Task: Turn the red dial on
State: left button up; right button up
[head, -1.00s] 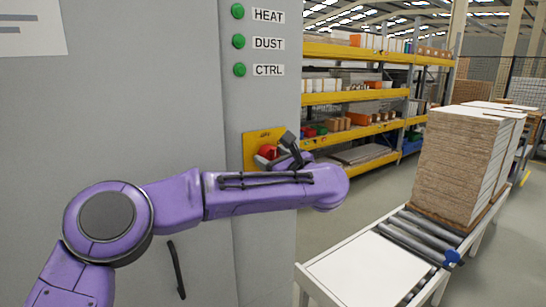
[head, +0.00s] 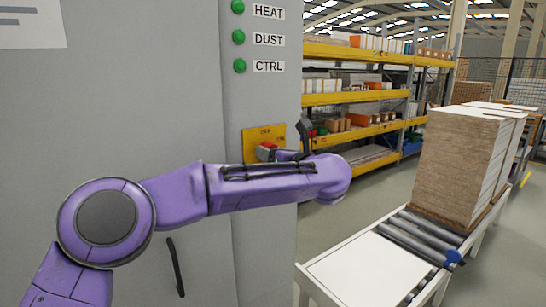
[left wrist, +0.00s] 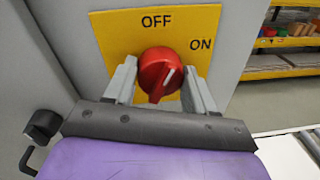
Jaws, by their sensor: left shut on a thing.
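The red dial (left wrist: 154,68) sits on a yellow plate (left wrist: 118,32) marked OFF at the top and ON at the upper right. The white mark on the dial points up and slightly right, in the direction between the two words. My left gripper (left wrist: 159,70) has one grey finger on each side of the dial and is shut on it. In the head view the dial (head: 267,151) shows as a small red patch on the yellow plate (head: 256,136). My purple arm hides its lower part and most of the gripper. My right gripper is in neither view.
The plate is on a grey cabinet (head: 140,100) with green buttons (head: 239,38) above and a dark handle (head: 176,268) below. A roller conveyor (head: 400,230) with stacked boards (head: 460,165) stands at the right. Shelving (head: 350,97) is behind.

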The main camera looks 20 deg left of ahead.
pick_arm(q)
jog(key=m, duration=0.2)
jog(key=shift+d+r+m, duration=0.1)
jog(key=shift+r+m, duration=0.1)
jog(key=shift+m, duration=0.2)
jog(key=m+p, duration=0.1)
jog(key=m, duration=0.1)
jog(key=shift+w+m, duration=0.1)
jog(key=shift+m, duration=0.2)
jog(key=m+g+p, duration=0.1)
jog(key=m+p, duration=0.2)
jog(key=m, duration=0.1)
jog(key=shift+w+f+m+y+p, duration=0.1)
jog(key=shift+m+y+p, duration=0.2)
jog(key=shift+m+p, duration=0.75)
jog(key=shift+m, duration=0.35)
jog(key=o, duration=1)
jog(key=shift+f, duration=0.1)
jog(key=shift+d, duration=0.1)
